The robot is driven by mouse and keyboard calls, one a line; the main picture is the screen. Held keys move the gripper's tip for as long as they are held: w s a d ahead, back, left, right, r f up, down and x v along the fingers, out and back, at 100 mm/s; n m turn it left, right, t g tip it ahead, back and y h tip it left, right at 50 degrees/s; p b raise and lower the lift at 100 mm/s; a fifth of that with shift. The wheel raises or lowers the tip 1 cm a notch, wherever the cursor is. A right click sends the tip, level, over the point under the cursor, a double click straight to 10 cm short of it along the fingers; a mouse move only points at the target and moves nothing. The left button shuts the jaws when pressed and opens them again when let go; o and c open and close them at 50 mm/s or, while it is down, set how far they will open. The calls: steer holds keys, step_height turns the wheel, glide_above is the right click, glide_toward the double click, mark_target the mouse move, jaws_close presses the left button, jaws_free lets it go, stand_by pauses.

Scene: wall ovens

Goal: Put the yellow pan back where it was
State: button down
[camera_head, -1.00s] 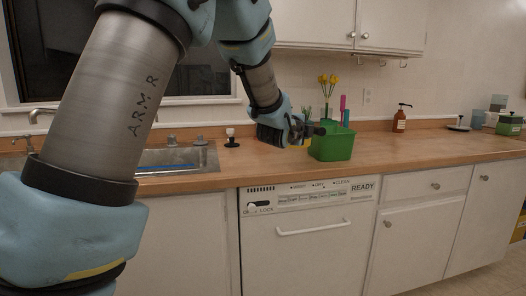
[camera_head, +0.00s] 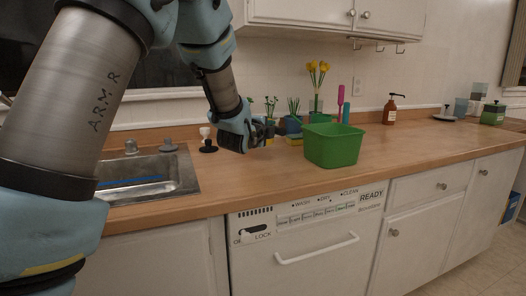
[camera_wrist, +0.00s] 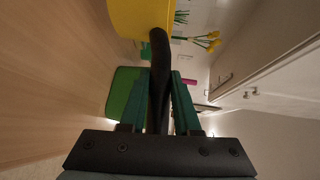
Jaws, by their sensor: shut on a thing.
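The yellow pan (camera_wrist: 140,18) is at the top of the wrist view, partly cut off by its edge. Its dark handle (camera_wrist: 160,62) runs down between the green fingers of my gripper (camera_wrist: 161,88), which is shut on it. In the head view, my gripper (camera_head: 262,134) is over the back of the wooden counter (camera_head: 250,175), left of the green bin (camera_head: 333,148). The pan is mostly hidden behind my gripper there, and I cannot tell whether it touches the counter.
The green bin also shows in the wrist view (camera_wrist: 124,92). A sink (camera_head: 145,178) is at left, a brown soap bottle (camera_head: 391,110) at right. The counter's front is clear.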

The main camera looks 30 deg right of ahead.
steer(key=shift+f+p, duration=0.4)
steer(key=shift+f, duration=2.75)
steer(key=shift+f, duration=0.2)
steer(key=c, duration=0.6)
jaws_free()
steer(key=shift+r, duration=0.25)
steer(key=b+v, duration=0.2)
steer(key=v, duration=1)
steer(key=shift+f+b, duration=0.15)
steer(key=shift+b, duration=0.15)
